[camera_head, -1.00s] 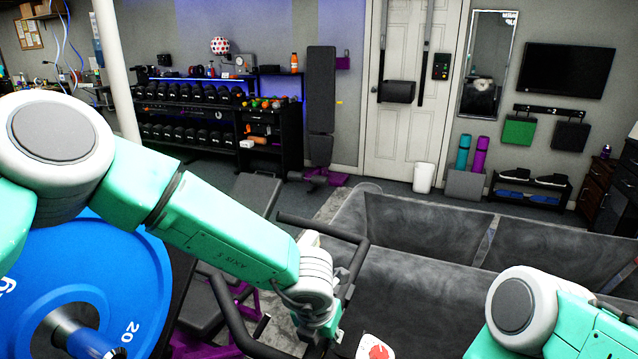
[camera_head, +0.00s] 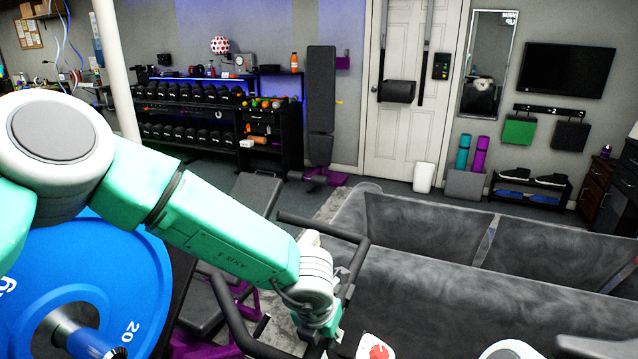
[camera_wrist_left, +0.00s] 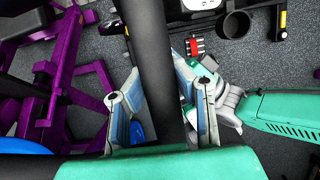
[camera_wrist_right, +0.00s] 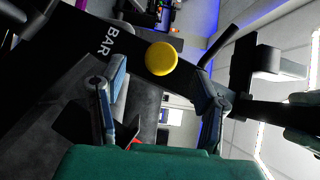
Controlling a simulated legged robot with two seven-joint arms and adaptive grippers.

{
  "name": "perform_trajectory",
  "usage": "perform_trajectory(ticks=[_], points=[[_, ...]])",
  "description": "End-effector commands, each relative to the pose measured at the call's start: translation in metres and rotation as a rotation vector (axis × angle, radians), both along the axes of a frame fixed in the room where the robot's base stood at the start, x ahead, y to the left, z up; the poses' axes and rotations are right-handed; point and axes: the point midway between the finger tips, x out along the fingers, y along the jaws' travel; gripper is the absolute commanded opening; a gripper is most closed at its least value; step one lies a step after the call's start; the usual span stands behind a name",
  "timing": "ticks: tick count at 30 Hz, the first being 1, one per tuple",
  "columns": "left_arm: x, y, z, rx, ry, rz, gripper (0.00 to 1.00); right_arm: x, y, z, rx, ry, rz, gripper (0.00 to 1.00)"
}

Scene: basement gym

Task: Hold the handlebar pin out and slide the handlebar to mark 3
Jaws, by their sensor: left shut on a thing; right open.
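The black handlebar (camera_head: 238,318) stands in front of me in the head view. My left gripper (camera_head: 322,338) is at it, and the left wrist view shows the gripper shut around a thick black bar (camera_wrist_left: 155,40). The round yellow pin knob (camera_wrist_right: 161,59) shows in the right wrist view on a black post lettered "BAR" (camera_wrist_right: 85,40). My right gripper (camera_wrist_right: 162,80) is open, with the knob in the gap between its fingers as seen from the wrist. I cannot tell whether a finger touches the knob. No number marks are readable.
A blue weight plate (camera_head: 130,285) stands at the lower left, close to my left arm. A grey padded bench (camera_head: 215,300) is behind the handlebar. A large dark grey box-like structure (camera_head: 440,275) fills the lower right. Purple frame parts (camera_wrist_left: 80,70) lie left of my left gripper.

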Motion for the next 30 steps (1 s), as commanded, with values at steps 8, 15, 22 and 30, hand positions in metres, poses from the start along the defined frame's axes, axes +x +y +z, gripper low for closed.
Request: perform_trajectory(ticks=[8, 15, 22, 30], points=[[0.008, -0.001, 0.007, -0.007, -0.018, 0.003, 0.00, 0.033, 0.012, 0.000, 0.000, -0.001, 0.001, 0.57], [0.008, -0.001, 0.007, -0.007, -0.018, 0.004, 0.00, 0.045, 0.015, 0.000, -0.002, 0.002, 0.001, 0.57], [0.008, -0.001, 0.007, -0.007, -0.018, 0.004, 0.00, 0.045, 0.015, 0.000, -0.001, 0.002, 0.001, 0.57], [0.008, 0.000, 0.007, -0.006, -0.017, 0.004, 0.00, 0.045, 0.015, -0.001, -0.001, 0.003, 0.001, 0.00]])
